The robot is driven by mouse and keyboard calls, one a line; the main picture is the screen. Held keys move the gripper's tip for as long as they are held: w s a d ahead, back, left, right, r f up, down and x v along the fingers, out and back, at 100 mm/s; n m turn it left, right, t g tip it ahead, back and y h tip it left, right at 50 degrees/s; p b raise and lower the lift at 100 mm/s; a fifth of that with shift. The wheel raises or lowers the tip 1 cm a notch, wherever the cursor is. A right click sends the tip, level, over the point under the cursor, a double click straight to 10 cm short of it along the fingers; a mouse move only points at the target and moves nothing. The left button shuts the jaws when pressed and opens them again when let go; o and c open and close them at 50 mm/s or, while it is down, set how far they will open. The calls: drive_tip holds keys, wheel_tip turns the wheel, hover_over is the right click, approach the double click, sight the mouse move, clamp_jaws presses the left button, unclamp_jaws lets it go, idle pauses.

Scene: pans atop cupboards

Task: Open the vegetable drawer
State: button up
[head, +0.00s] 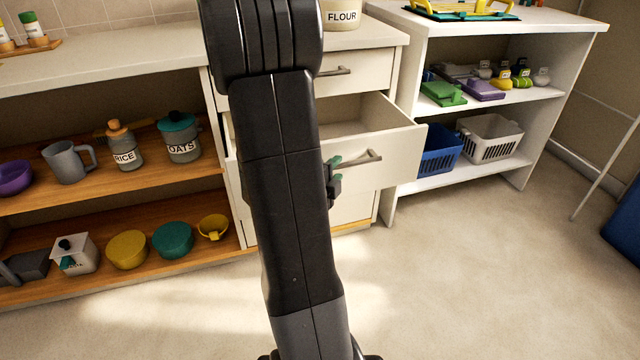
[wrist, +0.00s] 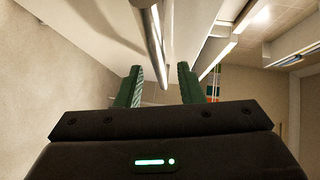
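The middle drawer (head: 385,150) of the white unit stands pulled well out, and the part of its inside that shows looks empty. I see no label marking it as the vegetable drawer. Its metal bar handle (head: 358,160) is on the front. My gripper (head: 336,172) is at the left end of this handle, partly hidden behind my arm. In the wrist view the green fingers (wrist: 160,80) are apart, with the handle bar (wrist: 157,45) in line with the gap between them and space on both sides. I cannot tell whether either finger touches it.
The top drawer (head: 365,72) is closed, and a lower front (head: 352,210) shows below. Open shelves with jars and bowls (head: 172,240) stand left. A white shelf unit (head: 408,205) with blue (head: 440,150) and white baskets (head: 490,138) stands right. Floor in front is clear.

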sight(338, 167)
drive_tip(key=p+v, duration=0.1)
drive_tip(key=v, duration=0.9)
drive_tip(key=shift+s, duration=0.35)
drive_tip(key=shift+w+a, duration=0.1)
drive_tip(key=shift+a, duration=0.05)
drive_tip(key=b+x, duration=0.1)
drive_tip(key=x, duration=1.2)
drive_tip(key=shift+w+b, duration=0.35)
drive_tip(key=shift+w, duration=0.05)
drive_tip(key=shift+r, duration=0.1)
